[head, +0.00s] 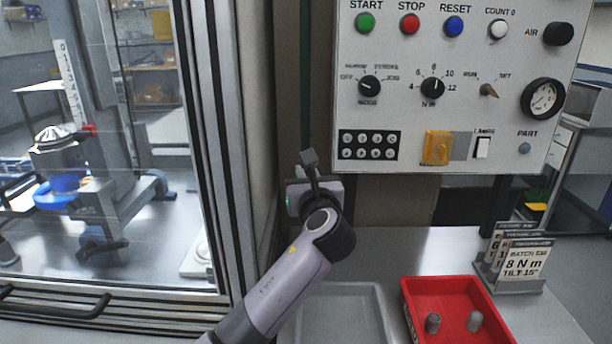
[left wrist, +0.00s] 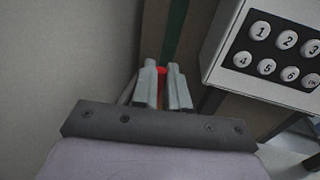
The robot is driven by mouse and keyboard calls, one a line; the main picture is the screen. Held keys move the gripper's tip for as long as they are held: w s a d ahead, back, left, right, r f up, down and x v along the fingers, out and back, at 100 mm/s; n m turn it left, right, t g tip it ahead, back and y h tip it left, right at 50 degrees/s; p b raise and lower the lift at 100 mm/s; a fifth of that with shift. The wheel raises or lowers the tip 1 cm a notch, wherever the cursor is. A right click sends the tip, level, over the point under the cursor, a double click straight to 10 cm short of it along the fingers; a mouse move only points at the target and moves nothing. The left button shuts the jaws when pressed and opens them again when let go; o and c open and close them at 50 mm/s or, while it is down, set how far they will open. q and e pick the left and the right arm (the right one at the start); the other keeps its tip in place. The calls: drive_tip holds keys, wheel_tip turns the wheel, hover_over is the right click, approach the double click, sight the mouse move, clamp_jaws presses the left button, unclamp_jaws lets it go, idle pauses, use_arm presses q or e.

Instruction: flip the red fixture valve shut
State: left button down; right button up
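The red fixture valve (left wrist: 161,71) shows in the left wrist view as a narrow red piece between my left fingers. The rest of it is hidden by the fingers, and I cannot make out its angle. My left gripper (left wrist: 163,80) has its fingers close together with the red piece filling the narrow gap, so it looks shut on it. In the head view my left gripper (head: 311,168) is below and left of the control panel, and the valve is hidden there. My right gripper is not in view.
The control panel (head: 455,110) with buttons and knobs is just right of the gripper. A glazed enclosure (head: 215,150) stands at the left. A red tray (head: 450,290) with grey parts, a grey tray (head: 340,310) and sign cards (head: 522,265) are on the bench below.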

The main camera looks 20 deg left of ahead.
use_arm(q)
drive_tip(key=w+d+f+m+t, duration=0.1)
drive_tip(key=d+f+m, duration=0.1)
drive_tip(key=d+m, duration=0.3)
drive_tip(key=shift+w+d+m+t, duration=0.25)
drive_tip(key=shift+m+t, duration=0.05)
drive_tip(key=shift+m, duration=0.9)
drive_tip(key=c, duration=1.1)
unclamp_jaws()
drive_tip(key=shift+c, duration=0.2)
